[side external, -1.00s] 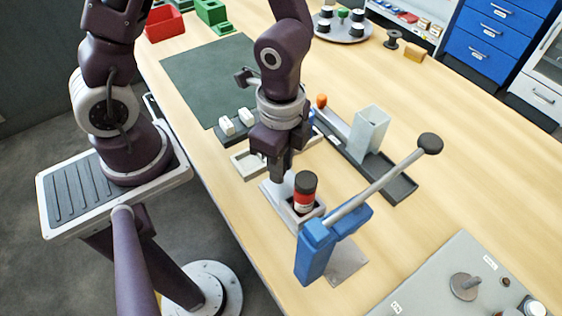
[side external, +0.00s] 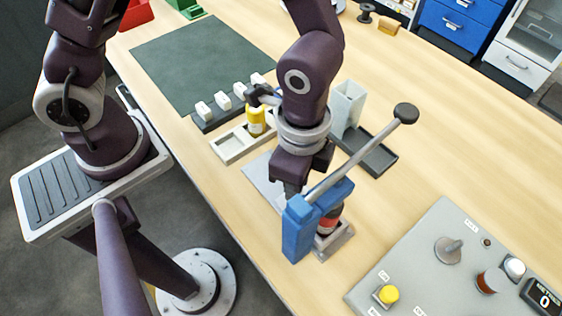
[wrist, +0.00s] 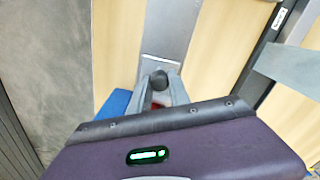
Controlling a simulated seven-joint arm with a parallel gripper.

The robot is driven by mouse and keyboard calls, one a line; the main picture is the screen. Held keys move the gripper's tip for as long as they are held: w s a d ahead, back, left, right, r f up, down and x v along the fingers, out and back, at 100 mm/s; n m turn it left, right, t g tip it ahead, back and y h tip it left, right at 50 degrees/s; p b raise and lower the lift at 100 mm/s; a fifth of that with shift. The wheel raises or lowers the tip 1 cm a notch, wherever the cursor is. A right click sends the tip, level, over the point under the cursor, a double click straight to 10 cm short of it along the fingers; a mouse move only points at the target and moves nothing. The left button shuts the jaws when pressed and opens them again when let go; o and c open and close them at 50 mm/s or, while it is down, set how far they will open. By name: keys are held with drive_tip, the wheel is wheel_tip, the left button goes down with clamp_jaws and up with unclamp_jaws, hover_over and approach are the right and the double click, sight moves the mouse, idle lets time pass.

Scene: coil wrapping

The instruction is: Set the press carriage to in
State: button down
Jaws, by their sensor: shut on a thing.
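The blue press (side external: 298,228) stands near the table's front edge, with its long grey lever raised to a dark knob (side external: 406,113). The metal carriage (side external: 343,241) sits in at the press and carries a red, dark-topped cylinder (side external: 330,217), partly hidden by the press and lever. My gripper (side external: 291,188) is low behind the carriage, its fingertips partly hidden by the press. In the wrist view, my gripper (wrist: 160,88) is shut on a dark round knob (wrist: 160,78), seemingly the carriage's handle. The bare slide plate (side external: 264,180) shows behind it.
A yellow bottle (side external: 256,121) stands in a light tray (side external: 228,147) beside white blocks. A dark tray (side external: 378,160) with a grey upright chute (side external: 347,105) lies behind the press. A grey control panel (side external: 420,265) is at right. The table between them is clear.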

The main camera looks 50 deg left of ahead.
drive_tip(key=shift+d, duration=0.3)
drive_tip(key=c, duration=1.2)
unclamp_jaws()
wheel_tip(320, 180, up, 7)
drive_tip(key=shift+r, duration=0.1)
